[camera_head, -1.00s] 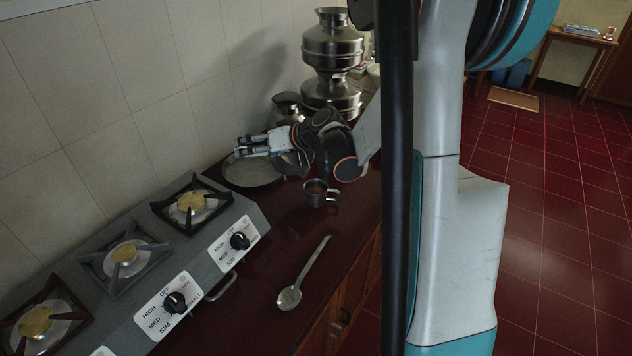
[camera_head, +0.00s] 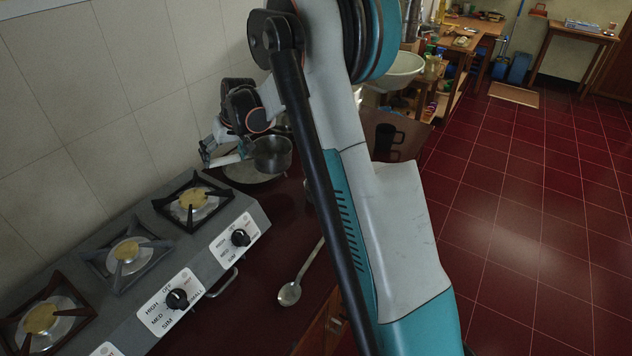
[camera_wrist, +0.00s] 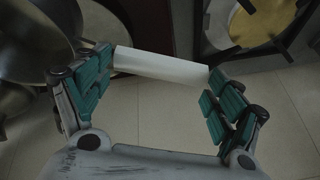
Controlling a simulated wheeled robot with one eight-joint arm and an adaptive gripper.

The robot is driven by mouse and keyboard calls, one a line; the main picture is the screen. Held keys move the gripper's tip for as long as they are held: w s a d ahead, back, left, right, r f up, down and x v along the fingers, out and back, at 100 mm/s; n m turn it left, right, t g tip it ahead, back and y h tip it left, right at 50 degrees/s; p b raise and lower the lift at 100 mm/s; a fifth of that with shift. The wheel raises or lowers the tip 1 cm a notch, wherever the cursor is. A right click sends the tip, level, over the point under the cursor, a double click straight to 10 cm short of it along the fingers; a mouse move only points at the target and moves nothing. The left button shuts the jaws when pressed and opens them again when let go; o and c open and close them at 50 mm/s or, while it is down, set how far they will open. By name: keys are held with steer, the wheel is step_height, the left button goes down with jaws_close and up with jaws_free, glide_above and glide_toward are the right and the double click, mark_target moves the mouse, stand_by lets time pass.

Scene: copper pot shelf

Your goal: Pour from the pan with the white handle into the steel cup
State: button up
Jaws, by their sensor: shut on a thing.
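The small dark metal pan (camera_head: 273,156) hangs off the counter over the right part of a flat round plate, looking roughly upright; its contents cannot be made out. My gripper (camera_head: 210,152) is shut on the pan's white handle (camera_head: 232,159), to the left of the pan. In the wrist view the white handle (camera_wrist: 160,67) lies across between the fingertips of my gripper (camera_wrist: 162,82). The steel cup (camera_head: 308,188) is almost wholly hidden behind my arm, to the right of and nearer than the pan; only a sliver of its left side shows.
The flat plate (camera_head: 238,174) lies on the counter by the wall. A stove (camera_head: 150,262) with several burners stands at the left front. A ladle (camera_head: 290,293) lies on the dark red counter. A black mug (camera_head: 384,136) stands farther back, right of my arm.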

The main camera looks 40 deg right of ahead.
steer(key=shift+w, duration=0.15)
steer(key=shift+r, duration=0.1)
steer(key=shift+r+p, duration=0.85)
steer(key=shift+r, duration=0.6)
